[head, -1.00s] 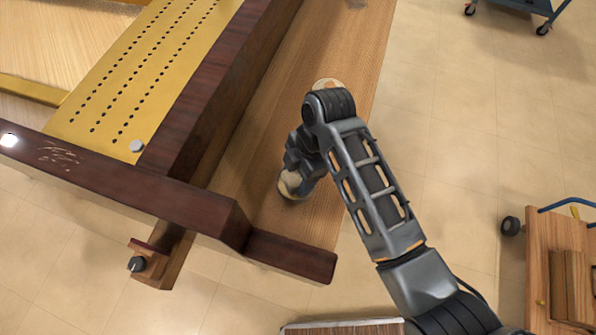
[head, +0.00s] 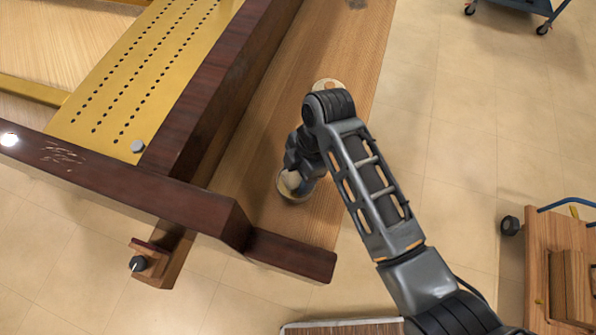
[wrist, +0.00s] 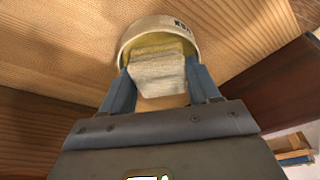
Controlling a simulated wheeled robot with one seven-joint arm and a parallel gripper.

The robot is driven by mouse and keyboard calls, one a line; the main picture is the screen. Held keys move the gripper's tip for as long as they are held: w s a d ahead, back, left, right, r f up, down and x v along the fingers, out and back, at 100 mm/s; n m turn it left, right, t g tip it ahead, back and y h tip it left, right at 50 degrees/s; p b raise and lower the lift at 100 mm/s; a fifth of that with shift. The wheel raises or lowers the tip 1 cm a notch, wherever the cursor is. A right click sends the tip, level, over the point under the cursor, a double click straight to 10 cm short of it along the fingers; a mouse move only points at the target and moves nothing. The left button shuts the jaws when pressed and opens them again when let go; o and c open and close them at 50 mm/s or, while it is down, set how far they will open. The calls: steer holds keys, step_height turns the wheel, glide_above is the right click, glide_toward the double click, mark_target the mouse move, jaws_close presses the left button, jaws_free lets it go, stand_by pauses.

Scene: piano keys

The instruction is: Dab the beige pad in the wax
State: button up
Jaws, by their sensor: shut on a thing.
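My gripper (wrist: 158,82) is shut on the beige pad (wrist: 158,72), with a blue finger on each side of it in the wrist view. The pad's far end is inside the round, pale wax tin (wrist: 158,22), over the yellowish wax (wrist: 150,43). Dark letters show on the tin's side. I cannot tell how firmly the pad touches the wax. In the head view the tin (head: 292,198) stands on the wooden board near its front end, partly hidden under my gripper (head: 300,180).
A second round, pale item (head: 328,84) lies farther up the wooden board (head: 285,150), partly behind my arm. The dark red-brown piano case (head: 200,110) rises left of the board. A wooden cart (head: 560,260) stands at the right. Open floor lies between.

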mark_target(292, 178)
steer(key=shift+s, duration=0.1)
step_height(292, 178, up, 5)
steer(key=p, duration=0.4)
steer(key=shift+r, duration=0.95)
steer(key=shift+r, duration=0.15)
stand_by(0.3)
step_height(292, 178, up, 6)
steer(key=w+d+f+m+t+h, duration=0.1)
steer(key=d+f+m, duration=0.2)
steer(key=d+m, duration=0.4)
steer(key=w+d+f+m+t+h+b, duration=0.1)
steer(key=d+f+m+t, duration=0.1)
steer(key=d+m, duration=0.4)
steer(key=w+d+f+m+t, duration=0.1)
steer(key=d+f+m, duration=0.2)
steer(key=d+m, duration=0.4)
steer(key=m, duration=0.3)
steer(key=shift+d+f+h, duration=0.3)
steer(key=shift+f+h, duration=0.05)
steer(key=shift+h, duration=0.05)
